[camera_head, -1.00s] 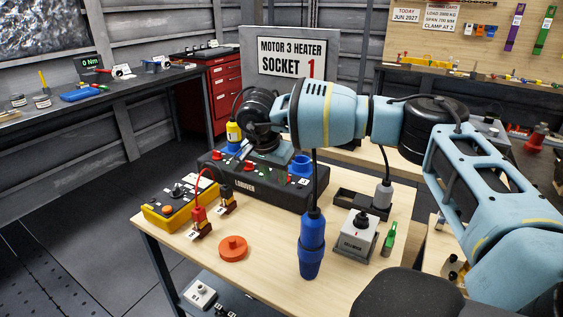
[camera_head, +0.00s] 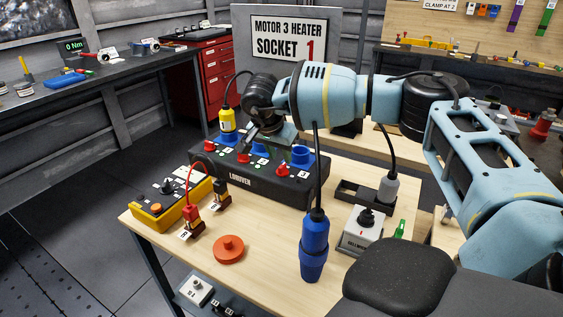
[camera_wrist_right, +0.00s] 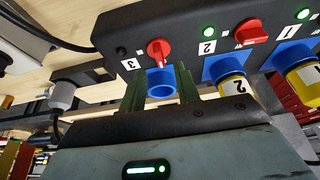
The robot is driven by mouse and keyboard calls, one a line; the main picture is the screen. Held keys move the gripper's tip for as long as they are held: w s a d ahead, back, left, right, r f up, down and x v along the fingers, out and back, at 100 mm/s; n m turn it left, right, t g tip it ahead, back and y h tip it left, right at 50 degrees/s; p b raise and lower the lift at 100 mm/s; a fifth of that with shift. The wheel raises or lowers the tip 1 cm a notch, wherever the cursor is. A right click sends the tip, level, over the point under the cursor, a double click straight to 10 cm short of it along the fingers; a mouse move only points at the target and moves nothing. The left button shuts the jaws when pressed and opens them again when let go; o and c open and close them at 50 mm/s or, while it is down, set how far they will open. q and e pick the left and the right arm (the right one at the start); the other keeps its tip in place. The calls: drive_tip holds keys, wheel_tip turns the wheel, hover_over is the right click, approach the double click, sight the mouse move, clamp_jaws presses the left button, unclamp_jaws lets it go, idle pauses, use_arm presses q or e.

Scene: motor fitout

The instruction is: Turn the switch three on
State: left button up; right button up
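Switch three is the red knob (camera_wrist_right: 158,50) beside the label 3 in the right wrist view. Its grip lies lengthwise in that picture, and the small lamp near it is dark. The switch two knob (camera_wrist_right: 250,32) lies crosswise, beside a lit green lamp. The black switch box (camera_head: 255,181) stands on the table. My right gripper (camera_wrist_right: 160,88) is open and empty, its fingers on either side of the empty blue socket three (camera_wrist_right: 161,80), just short of the knob. Contact cannot be told. The right gripper (camera_head: 266,143) hides the middle of the box in the head view. My left gripper is not in view.
Yellow plugs (camera_wrist_right: 233,86) sit in sockets two and one. A blue connector (camera_head: 314,248) hangs from a cable in front of the box. A yellow tester (camera_head: 165,209), an orange disc (camera_head: 229,250) and a grey switch unit (camera_head: 362,231) share the table (camera_head: 275,270).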

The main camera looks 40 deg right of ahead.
sight(283, 164)
drive_tip(key=shift+x, duration=1.95)
drive_tip(key=shift+c, duration=0.3)
clamp_jaws()
